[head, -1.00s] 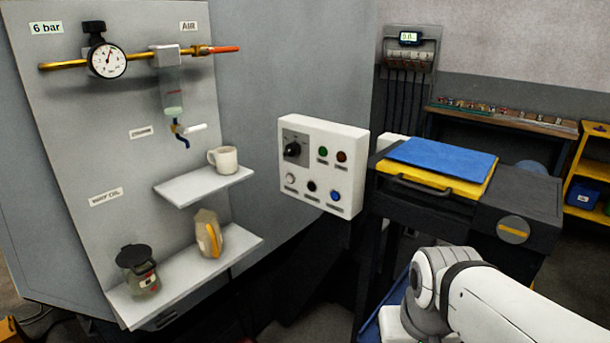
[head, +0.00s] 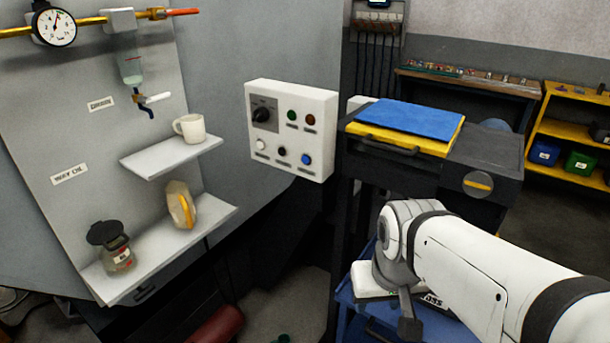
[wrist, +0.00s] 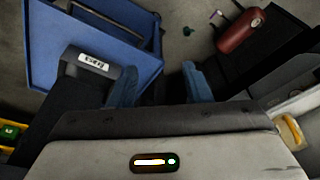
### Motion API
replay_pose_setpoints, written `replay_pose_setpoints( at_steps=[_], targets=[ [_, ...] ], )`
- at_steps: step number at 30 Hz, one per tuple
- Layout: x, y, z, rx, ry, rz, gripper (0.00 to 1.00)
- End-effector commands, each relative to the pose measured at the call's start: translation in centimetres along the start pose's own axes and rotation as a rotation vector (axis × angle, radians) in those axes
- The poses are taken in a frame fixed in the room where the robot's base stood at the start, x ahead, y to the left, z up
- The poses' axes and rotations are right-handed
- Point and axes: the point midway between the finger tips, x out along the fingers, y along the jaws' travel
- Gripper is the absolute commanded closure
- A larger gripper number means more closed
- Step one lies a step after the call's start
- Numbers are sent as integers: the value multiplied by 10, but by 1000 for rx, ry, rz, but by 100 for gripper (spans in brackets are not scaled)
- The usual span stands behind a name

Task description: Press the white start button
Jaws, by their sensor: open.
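The white start button (head: 261,144) is the pale round button at the lower left of the white control box (head: 290,95). A black button and a blue button sit to its right in the same row. My gripper is in the wrist view (wrist: 160,84), with its two blue-grey fingers apart and nothing between them. It points down toward the floor. In the head view my white arm is at the lower right, well apart from the box. The start button does not show in the wrist view.
A black stand with a blue mat (head: 410,117) is right of the box. Left are shelves with a mug (head: 190,128), a jug (head: 181,205) and a dark-lidded jar (head: 113,246). A blue cart (wrist: 45,45) and a red cylinder (wrist: 240,30) are low down.

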Motion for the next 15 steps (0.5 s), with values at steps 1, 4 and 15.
replay_pose_setpoints(
  at_steps=[1,4,15],
  targets=[
    [0,0,0,0,0,0,60],
    [0,0,0,0,0,0,68],
    [0,0,0,0,0,0,98]
  ],
)
